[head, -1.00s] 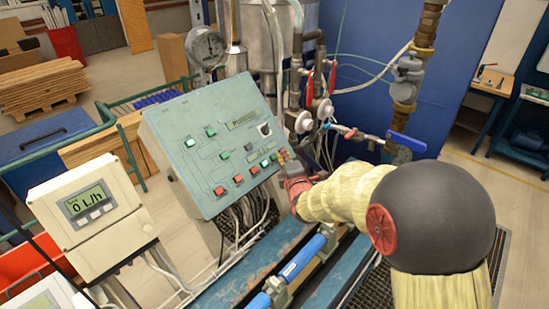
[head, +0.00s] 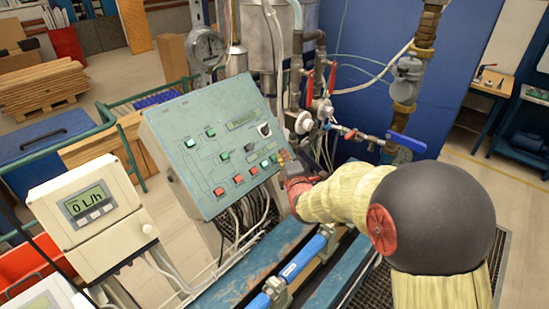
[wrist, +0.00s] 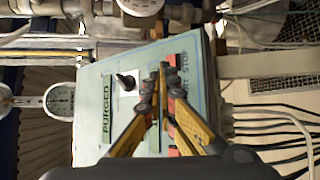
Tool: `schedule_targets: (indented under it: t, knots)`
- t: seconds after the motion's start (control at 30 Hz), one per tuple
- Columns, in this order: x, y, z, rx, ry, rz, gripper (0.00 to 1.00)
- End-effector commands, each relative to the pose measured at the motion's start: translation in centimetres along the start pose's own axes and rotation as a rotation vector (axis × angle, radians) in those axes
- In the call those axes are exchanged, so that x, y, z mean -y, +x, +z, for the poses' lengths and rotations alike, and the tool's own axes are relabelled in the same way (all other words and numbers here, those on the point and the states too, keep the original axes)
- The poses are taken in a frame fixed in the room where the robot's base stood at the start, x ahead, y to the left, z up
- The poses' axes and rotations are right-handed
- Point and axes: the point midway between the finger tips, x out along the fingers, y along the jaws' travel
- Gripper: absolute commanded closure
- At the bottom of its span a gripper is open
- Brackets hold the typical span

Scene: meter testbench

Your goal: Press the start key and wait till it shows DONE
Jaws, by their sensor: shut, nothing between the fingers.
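The sloped teal control panel (head: 205,150) stands in the middle of the head view, with rows of green and red keys along its lower part. Its small green display (head: 242,119) is too small to read there. In the wrist view the display (wrist: 107,113) stands sideways and reads "PURGED". My gripper (wrist: 164,78) is shut and empty, its tips at the panel's key row beside the letters "RT STOP" (wrist: 184,95). The tips cover the key under them, so I cannot tell whether they touch it. In the head view my gripper (head: 285,160) is at the panel's right edge.
A black knob (wrist: 126,81) sits near the display. A white meter box (head: 92,215) reading "0 L/h" stands at left. Pipes and valves with red handles (head: 321,85) rise behind the panel. A blue-handled valve (head: 407,142) is at right. Cables hang below the panel.

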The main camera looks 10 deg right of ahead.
Motion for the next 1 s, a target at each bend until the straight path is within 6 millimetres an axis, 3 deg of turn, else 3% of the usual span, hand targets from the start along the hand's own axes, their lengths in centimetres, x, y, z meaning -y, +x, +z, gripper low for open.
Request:
schedule_targets:
  t: [1.0]
  knots:
    - [0.55,0.71,-0.53,0.0,0.0,0.0,1.0]
